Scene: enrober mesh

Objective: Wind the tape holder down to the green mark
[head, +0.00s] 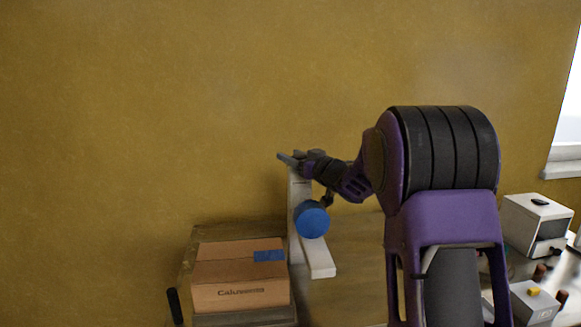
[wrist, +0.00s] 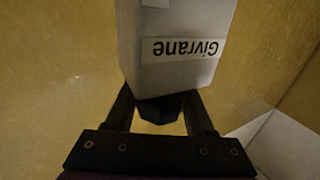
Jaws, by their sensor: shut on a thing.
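My gripper is at the top of the stand. In the wrist view, the stand's white body (wrist: 170,65) bears an upside-down "Givrane" label, and my gripper's fingers (wrist: 159,105) are shut on a dark knob-like part (wrist: 158,110) at its end. The fingertips are partly hidden. I see no green mark.
A closed cardboard box (head: 240,275) with a blue patch stands left of the stand on a wooden surface. A black handle-like thing (head: 174,305) is at its left. White and grey machines (head: 535,225) stand at the right. The yellow wall is close behind.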

